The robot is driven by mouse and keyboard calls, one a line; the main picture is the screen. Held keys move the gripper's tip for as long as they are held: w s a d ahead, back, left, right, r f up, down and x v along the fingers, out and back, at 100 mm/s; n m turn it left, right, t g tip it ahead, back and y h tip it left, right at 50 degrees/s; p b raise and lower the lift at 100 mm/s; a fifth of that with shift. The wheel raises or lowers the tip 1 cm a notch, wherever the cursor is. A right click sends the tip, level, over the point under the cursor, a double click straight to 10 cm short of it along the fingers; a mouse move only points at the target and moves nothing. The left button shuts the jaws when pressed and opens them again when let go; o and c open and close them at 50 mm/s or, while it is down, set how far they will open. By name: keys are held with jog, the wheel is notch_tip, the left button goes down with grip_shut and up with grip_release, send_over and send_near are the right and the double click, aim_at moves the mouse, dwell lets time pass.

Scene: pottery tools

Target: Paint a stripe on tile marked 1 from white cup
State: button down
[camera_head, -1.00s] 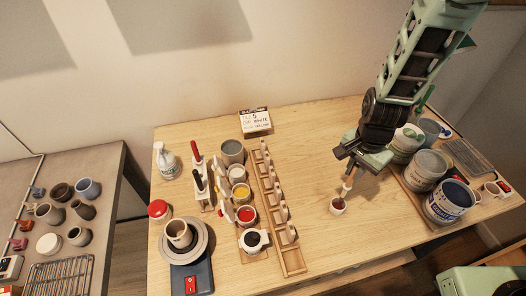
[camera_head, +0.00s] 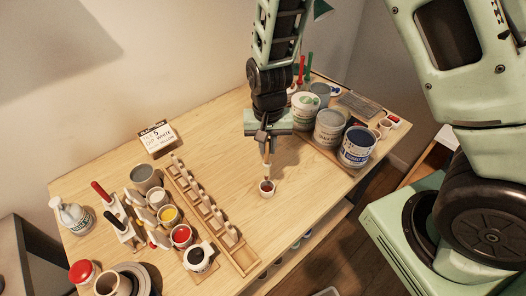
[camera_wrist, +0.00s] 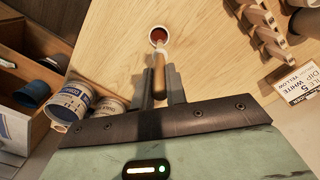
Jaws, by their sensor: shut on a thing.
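My gripper (camera_head: 267,135) is shut on a wooden-handled brush (camera_head: 266,156), which points down at a small white-rimmed cup with a reddish-brown inside (camera_head: 267,190). In the wrist view the brush (camera_wrist: 159,78) meets the cup (camera_wrist: 153,44); I cannot tell how deep its tip is. A pale cup (camera_head: 158,198), perhaps the white one, stands in a row with a yellow cup (camera_head: 168,215), a red cup (camera_head: 181,236) and a dark cup (camera_head: 198,258). Beside them a wooden rack (camera_head: 240,262) holds several small upright pieces; no numbers are legible.
A sign (camera_head: 157,138) reading tile 5, dip white stands at the back. Large paint cans (camera_head: 330,127) crowd the right end. The table (camera_head: 285,215) is clear around the small cup.

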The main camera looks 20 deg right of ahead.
aim_at(267, 163)
jog(key=n, duration=0.1)
jog(key=r+n+b, duration=0.1)
jog(key=n, duration=0.1)
jog(key=shift+n, duration=0.3)
jog(key=shift+f+b, duration=3.3)
jog(key=shift+f, duration=0.85)
jog(key=shift+r, duration=0.1)
